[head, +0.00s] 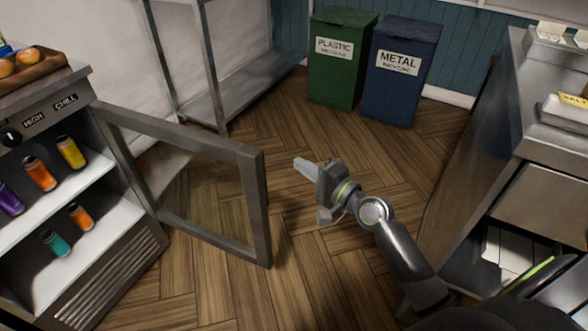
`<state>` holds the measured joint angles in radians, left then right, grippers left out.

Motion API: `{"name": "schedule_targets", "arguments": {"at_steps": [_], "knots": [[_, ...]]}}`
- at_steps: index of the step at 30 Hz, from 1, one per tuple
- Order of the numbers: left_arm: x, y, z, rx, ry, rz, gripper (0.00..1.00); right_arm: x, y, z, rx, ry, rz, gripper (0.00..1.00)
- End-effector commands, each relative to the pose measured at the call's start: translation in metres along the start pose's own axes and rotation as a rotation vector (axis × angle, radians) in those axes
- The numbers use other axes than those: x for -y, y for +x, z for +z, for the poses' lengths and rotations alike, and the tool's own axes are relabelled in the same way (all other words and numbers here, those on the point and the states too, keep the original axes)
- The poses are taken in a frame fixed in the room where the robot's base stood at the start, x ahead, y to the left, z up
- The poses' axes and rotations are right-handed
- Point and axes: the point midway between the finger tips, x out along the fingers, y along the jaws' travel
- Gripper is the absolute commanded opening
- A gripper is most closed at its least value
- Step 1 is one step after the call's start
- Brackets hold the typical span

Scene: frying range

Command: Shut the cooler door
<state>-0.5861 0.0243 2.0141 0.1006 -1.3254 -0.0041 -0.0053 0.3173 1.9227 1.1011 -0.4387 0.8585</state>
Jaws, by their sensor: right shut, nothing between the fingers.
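The cooler (113,268) stands at the left, with several coloured cans on its two white shelves. Its grey-framed glass door (256,205) is swung wide open, hinged at the cooler's right side and reaching out over the floor. My right gripper (306,165) is shut and empty, to the right of the door's free edge with a gap between them in the picture. It appears apart from the door. My left gripper is not in view.
A green plastic bin (338,75) and a blue metal bin (402,85) stand at the back wall. A metal shelf rack (240,92) stands behind the door. A steel counter (548,155) is at the right. Wooden floor between is clear.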

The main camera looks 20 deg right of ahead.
Motion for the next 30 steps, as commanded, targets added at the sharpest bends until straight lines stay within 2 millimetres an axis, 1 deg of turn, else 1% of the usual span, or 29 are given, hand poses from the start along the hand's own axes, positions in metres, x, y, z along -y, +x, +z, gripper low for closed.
{"name": "schedule_targets", "arguments": {"at_steps": [1,12,13,15,19,24,30], "knots": [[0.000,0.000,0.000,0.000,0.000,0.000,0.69,0.002,0.011,0.001,0.001,0.001,-0.003,0.00],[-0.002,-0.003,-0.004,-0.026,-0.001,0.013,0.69,-0.001,0.085,0.000,0.001,-0.001,0.000,0.00],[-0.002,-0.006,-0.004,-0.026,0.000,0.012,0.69,-0.001,0.082,0.006,0.000,0.002,0.002,0.00],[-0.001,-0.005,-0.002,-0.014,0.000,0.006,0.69,0.000,0.076,0.018,0.000,0.002,0.002,0.00],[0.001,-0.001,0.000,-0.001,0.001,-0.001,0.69,-0.001,0.071,0.030,-0.001,0.000,0.001,0.00],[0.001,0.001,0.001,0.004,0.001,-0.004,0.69,-0.001,0.069,0.037,-0.002,-0.002,0.002,0.00],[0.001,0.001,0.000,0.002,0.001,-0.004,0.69,-0.001,0.068,0.038,-0.002,-0.003,0.002,0.00]]}}
